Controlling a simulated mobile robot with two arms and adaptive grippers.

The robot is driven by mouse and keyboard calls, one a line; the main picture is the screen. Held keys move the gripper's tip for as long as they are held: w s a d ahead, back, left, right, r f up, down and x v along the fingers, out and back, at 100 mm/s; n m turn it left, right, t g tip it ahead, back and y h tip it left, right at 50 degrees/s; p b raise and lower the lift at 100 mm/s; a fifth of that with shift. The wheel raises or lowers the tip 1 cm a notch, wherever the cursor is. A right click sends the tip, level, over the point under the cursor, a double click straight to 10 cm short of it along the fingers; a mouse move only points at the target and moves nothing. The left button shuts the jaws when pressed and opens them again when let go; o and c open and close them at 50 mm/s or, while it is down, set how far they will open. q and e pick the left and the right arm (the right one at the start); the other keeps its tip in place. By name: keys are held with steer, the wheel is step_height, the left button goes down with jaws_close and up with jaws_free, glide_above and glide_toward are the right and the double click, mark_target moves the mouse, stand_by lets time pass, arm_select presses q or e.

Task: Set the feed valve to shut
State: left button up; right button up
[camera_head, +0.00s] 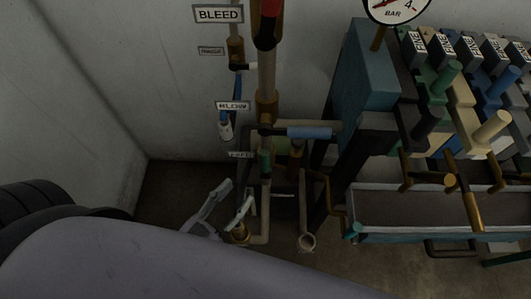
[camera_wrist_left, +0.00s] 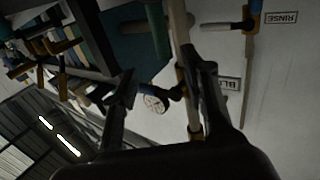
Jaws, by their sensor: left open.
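I cannot pick out a label that clearly reads feed. A small plate (camera_head: 240,154), too small to read, sits low on the pipes in the head view, beside a green handle or fitting (camera_head: 265,161). A light-blue lever (camera_head: 310,132) lies level to the right of the brass fitting (camera_head: 267,105) on the thick upright pipe. My left gripper (camera_head: 239,191) is open near the foot of the pipes, below the small plate. In the left wrist view its fingers (camera_wrist_left: 166,78) stand apart, with a pipe and a round gauge (camera_wrist_left: 155,103) showing between them. My right gripper is not in view.
A BLEED plate (camera_head: 218,14) and a BLOW plate (camera_head: 232,106) mark other fittings above. A red handle (camera_head: 269,15) tops the thick pipe. A blue cabinet (camera_head: 362,70) and a trough (camera_head: 440,238) crowd the right. A bare wall (camera_head: 100,80) stands left.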

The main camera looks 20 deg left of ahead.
mark_target(262, 162)
arm_select(q)
steer(key=p+x, duration=0.2)
steer(key=x, duration=1)
steer(key=shift+a, duration=0.2)
steer(key=shift+w+d+f, duration=0.15)
steer(key=shift+w, duration=0.35)
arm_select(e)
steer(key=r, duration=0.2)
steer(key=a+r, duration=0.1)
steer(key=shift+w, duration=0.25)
arm_select(q)
steer(key=shift+c, duration=0.5)
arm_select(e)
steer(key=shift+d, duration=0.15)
arm_select(q)
steer(key=shift+c, duration=1.3)
jaws_close()
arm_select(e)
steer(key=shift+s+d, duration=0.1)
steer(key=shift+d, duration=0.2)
